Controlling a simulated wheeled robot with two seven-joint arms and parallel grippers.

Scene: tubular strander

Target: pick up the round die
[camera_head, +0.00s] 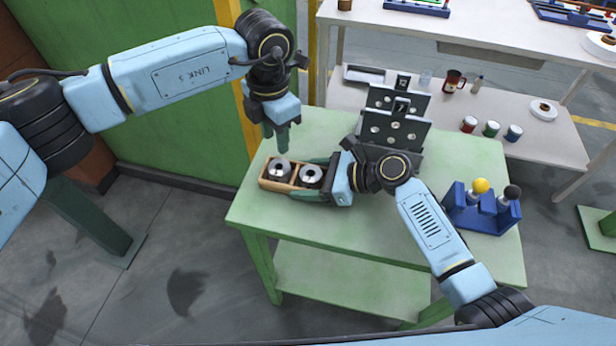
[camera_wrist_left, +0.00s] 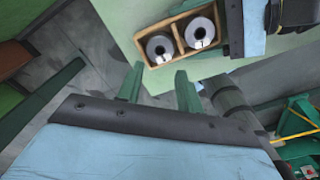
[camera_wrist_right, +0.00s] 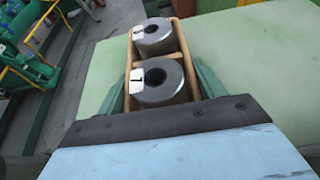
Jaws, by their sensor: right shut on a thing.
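A small wooden box (camera_head: 262,184) at the left edge of the green table holds two grey metal dies side by side, one left (camera_head: 279,171) and one right (camera_head: 311,177). Both are cylinders with a central hole and a white label; I cannot tell which is the round die. My right gripper (camera_head: 316,178) is shut on the box, its fingers outside the long walls by the right die (camera_wrist_right: 158,90). The farther die (camera_wrist_right: 153,36) stands beyond in the right wrist view. My left gripper (camera_head: 276,134), empty with fingers apart (camera_wrist_left: 159,88), hangs above and behind the left die.
Black upright plates with holes (camera_head: 395,130) stand behind my right gripper. A blue stand (camera_head: 482,215) with yellow-topped and black-topped pieces is on the table's right. The table's front middle is clear. A shelf table (camera_head: 350,95) with cups and cans is behind.

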